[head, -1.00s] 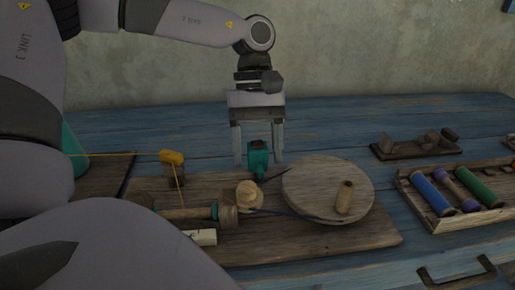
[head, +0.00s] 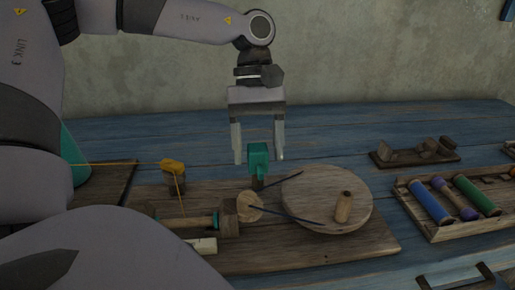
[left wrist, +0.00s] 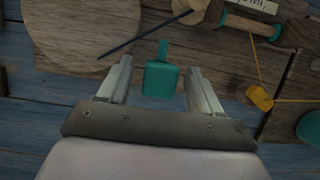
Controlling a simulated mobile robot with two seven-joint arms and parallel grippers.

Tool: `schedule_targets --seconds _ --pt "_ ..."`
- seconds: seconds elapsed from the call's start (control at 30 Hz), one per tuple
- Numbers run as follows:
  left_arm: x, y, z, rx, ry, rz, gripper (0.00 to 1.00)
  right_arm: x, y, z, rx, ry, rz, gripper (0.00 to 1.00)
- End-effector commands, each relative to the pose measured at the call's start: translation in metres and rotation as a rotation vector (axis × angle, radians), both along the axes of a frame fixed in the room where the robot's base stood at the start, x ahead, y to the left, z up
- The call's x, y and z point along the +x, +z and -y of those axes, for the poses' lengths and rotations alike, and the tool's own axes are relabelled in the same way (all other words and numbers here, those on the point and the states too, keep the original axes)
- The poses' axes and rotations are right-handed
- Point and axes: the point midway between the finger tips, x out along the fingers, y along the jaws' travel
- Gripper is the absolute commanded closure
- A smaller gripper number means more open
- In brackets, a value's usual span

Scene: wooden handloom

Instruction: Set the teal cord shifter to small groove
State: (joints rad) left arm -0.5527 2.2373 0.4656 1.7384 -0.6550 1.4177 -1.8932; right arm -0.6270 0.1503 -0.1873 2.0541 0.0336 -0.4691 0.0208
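The teal cord shifter (head: 258,156) stands upright behind the small stepped wooden pulley (head: 249,206) and left of the big wooden wheel (head: 318,186). My left gripper (head: 260,157) points down, its fingers spread on either side of the shifter with gaps showing. In the left wrist view the shifter's teal block (left wrist: 161,80) lies between the open fingertips (left wrist: 159,66), seemingly touching neither. A dark cord (head: 285,215) runs between pulley and wheel. Which groove it sits in is too small to tell. My right gripper is not in view.
A yellow guide (head: 173,166) with yellow thread and a wooden spindle (head: 188,222) sit left of the pulley. A wooden peg (head: 344,207) stands on the wheel. A tray (head: 440,231) of coloured spools and a small rack (head: 418,156) lie to the right. Blue table shows between.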

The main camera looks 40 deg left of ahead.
Motion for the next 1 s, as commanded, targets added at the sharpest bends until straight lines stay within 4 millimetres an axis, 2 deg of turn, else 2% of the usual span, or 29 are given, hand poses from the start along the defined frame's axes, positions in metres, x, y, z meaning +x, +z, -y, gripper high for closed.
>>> schedule_targets --seconds 0.27,0.7,1.0 --pt "0.000 0.000 -0.001 0.001 0.000 -0.005 0.36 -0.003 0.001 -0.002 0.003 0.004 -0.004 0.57" --pt "0.015 0.058 -0.019 0.002 0.002 -0.002 0.36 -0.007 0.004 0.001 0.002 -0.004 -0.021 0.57" --pt "0.016 0.065 -0.022 0.000 0.000 -0.004 0.36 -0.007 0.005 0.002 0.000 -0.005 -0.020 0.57"
